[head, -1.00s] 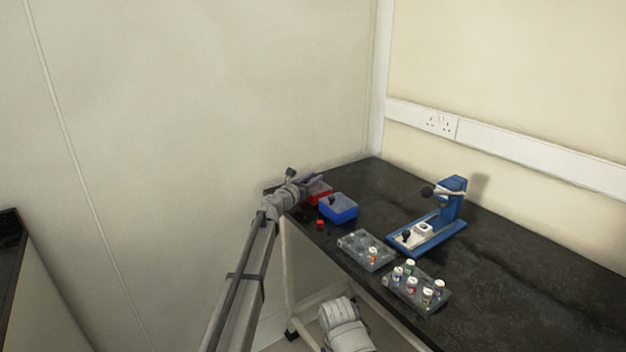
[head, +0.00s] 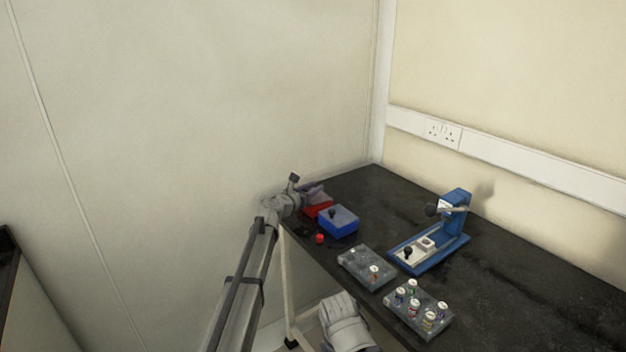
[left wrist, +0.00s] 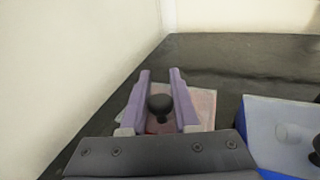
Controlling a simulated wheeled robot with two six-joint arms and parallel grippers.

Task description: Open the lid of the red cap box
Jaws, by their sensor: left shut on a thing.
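The red cap box (head: 315,211) sits at the far left corner of the dark bench, largely covered by my left gripper (head: 314,189) in the head view. In the left wrist view, its pale pinkish see-through lid (left wrist: 206,105) shows under the purple fingers of my left gripper (left wrist: 160,82). The lid's round black knob (left wrist: 160,106) is between those fingers, and the gripper is shut on it. I cannot tell whether the lid rests on the box or is raised. My right gripper is not in view.
A blue box (head: 338,222) with a pale lid and black knob stands close to the right of the red box. A red cap (head: 320,238) lies in front. Racks (head: 365,268) with vials and a blue press (head: 455,215) are farther right. The wall is close on the left.

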